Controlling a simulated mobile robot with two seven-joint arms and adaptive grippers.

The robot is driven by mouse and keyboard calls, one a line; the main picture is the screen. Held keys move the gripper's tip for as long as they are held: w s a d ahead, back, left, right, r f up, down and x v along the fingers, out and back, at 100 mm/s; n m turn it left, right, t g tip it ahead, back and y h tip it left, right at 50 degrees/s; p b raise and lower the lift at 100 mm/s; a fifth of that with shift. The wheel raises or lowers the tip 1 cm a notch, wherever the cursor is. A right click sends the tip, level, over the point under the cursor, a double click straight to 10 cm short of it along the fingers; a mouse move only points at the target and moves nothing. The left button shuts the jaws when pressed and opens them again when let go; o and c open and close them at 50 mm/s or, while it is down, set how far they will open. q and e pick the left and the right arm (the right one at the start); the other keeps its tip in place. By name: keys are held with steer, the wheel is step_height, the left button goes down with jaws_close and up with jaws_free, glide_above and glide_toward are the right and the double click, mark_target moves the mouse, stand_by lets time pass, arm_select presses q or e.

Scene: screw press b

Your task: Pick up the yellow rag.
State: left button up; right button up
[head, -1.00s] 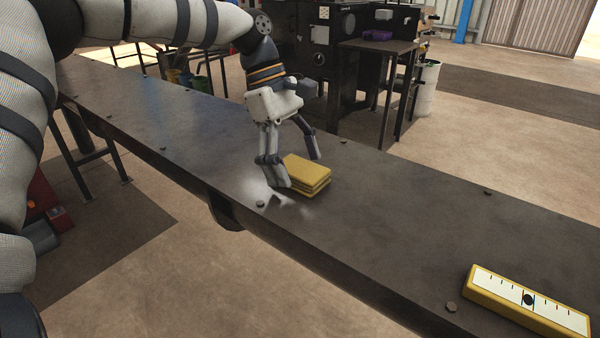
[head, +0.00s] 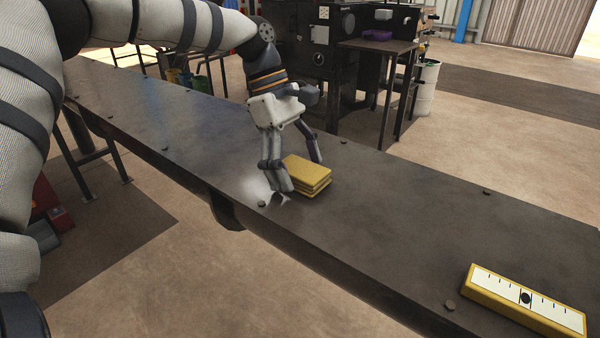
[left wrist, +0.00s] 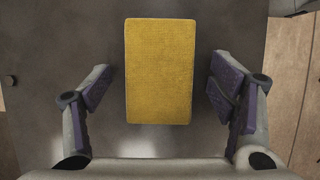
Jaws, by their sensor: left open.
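The yellow rag (head: 308,173) is a folded, stacked block lying on the dark bench top (head: 400,215) in the head view. My left gripper (head: 302,175) is open around it, with one finger on its near left side and the other on its far side. In the left wrist view the rag (left wrist: 159,72) lies between the open fingers of the left gripper (left wrist: 158,100), with a gap on each side. The rag rests flat on the bench. My right gripper is not in view.
A yellow gauge block with a white marked face (head: 526,299) lies at the bench's near right. Small bolt heads dot the bench top. A dark machine (head: 325,50) and a side table with a purple item (head: 377,35) stand behind. The bench between rag and gauge is clear.

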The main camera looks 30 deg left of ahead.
mark_target(298, 170)
arm_select(q)
steer(key=shift+s, duration=0.1)
steer(key=c, duration=1.3)
steer(key=shift+o, duration=0.2)
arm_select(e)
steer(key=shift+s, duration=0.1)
arm_select(q)
steer(key=shift+f, duration=0.1)
steer(key=r, duration=0.4)
steer(key=s+r, duration=0.1)
steer(key=r, duration=0.1)
steer(key=shift+d, duration=0.3)
steer(key=s+d+r+p, duration=0.1)
steer(key=s+d+r, duration=0.5)
steer(key=s, duration=0.5)
steer(key=shift+d+r, duration=0.15)
steer(key=shift+r, duration=0.7)
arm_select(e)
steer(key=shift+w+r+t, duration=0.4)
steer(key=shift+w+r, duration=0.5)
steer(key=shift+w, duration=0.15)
